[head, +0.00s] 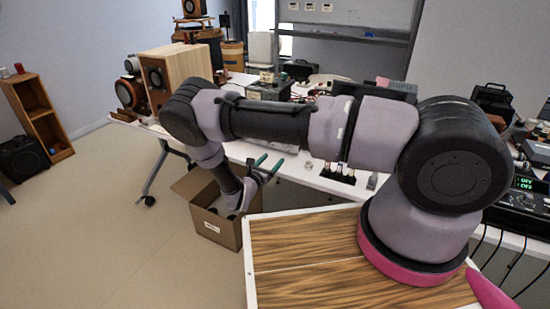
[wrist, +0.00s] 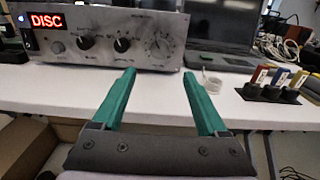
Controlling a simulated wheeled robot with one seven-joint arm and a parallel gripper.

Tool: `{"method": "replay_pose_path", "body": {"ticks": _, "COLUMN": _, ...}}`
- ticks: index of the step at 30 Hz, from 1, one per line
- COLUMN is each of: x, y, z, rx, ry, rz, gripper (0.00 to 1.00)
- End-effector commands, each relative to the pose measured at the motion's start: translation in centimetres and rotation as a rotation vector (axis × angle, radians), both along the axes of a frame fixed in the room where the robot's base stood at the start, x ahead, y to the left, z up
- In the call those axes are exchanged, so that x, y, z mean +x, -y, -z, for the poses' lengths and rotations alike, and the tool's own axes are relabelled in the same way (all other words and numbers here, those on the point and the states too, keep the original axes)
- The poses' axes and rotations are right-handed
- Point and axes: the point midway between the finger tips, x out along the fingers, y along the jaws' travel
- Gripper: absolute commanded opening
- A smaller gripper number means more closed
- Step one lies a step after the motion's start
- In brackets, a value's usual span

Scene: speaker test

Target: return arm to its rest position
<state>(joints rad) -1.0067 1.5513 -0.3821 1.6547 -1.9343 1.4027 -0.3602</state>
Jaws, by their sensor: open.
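My arm reaches out from its base at the right of the head view and bends down beyond the wood-grain top. My gripper (head: 271,162) is at the front edge of the white table (head: 313,178), above and beside an open cardboard box (head: 213,230). In the wrist view its two green fingers (wrist: 159,74) are spread apart with nothing between them. They point at a silver instrument (wrist: 100,38) with a red "DISC" display, which stands on the table beyond the fingertips.
In the wrist view, a laptop (wrist: 222,28), a small white coil (wrist: 216,84) and a row of coloured connectors (wrist: 272,82) stand on the table. Wooden speakers (head: 157,78) are at the left in the head view. The floor at left front is clear.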

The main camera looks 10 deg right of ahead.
Motion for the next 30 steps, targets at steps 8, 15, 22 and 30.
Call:
{"method": "replay_pose_path", "body": {"ticks": 8, "x": -0.1, "y": -0.1, "z": 0.0, "rx": 0.000, "ry": 0.000, "rz": 0.000, "gripper": 0.76}}
{"method": "replay_pose_path", "body": {"ticks": 15, "x": 0.4, "y": 1.7, "z": -4.0, "rx": 0.117, "ry": 0.039, "rz": 0.139, "gripper": 0.76}}
{"method": "replay_pose_path", "body": {"ticks": 22, "x": -0.7, "y": 6.2, "z": -12.7, "rx": 0.415, "ry": 0.132, "rz": 0.481, "gripper": 0.76}}
{"method": "replay_pose_path", "body": {"ticks": 30, "x": -4.3, "y": 10.7, "z": -21.9, "rx": 0.786, "ry": 0.253, "rz": 0.854, "gripper": 0.76}}
